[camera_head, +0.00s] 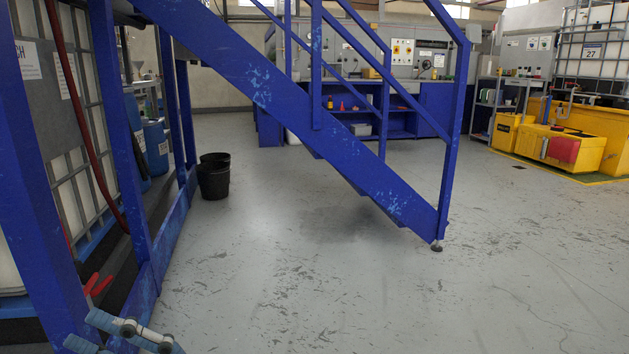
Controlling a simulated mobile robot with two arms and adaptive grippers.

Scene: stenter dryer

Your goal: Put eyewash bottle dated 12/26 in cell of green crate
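I cannot make out an eyewash bottle dated 12/26 or a green crate in the head view.
A blue metal staircase (340,150) crosses the middle, its foot on the grey floor (330,270). A black bucket (214,178) stands left. Yellow tanks (590,130) stand right. Floor at front right is clear.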

